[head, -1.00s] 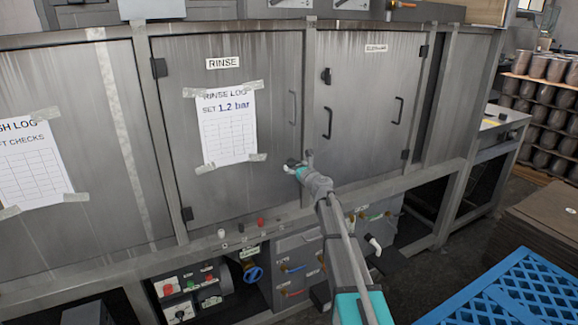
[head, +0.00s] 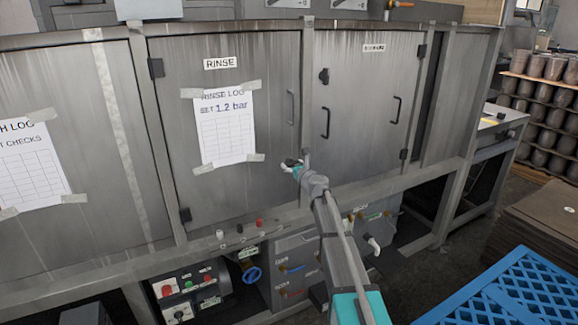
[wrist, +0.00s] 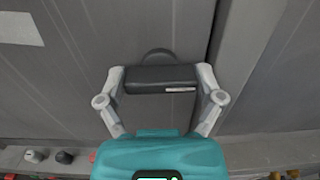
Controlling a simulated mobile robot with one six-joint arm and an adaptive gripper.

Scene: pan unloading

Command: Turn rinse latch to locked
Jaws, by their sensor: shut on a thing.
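The rinse door (head: 215,50) is a grey steel panel and looks closed in its frame. The rinse latch (wrist: 155,76) is a dark bar handle with a small pale label, in front of a round plate, near the door's lower right edge. It lies crosswise in the wrist view. My gripper (wrist: 160,80) is shut on it, one finger at each end. In the head view my gripper (head: 290,164) is at the door's lower right, where it hides most of the latch. I cannot read a lock marking.
A taped rinse log sheet (head: 224,130) hangs left of my gripper. A frame post (head: 307,90) stands just right of it. The neighbouring door has a dark latch (head: 324,76) and handles. A blue crate (head: 510,290) is at lower right.

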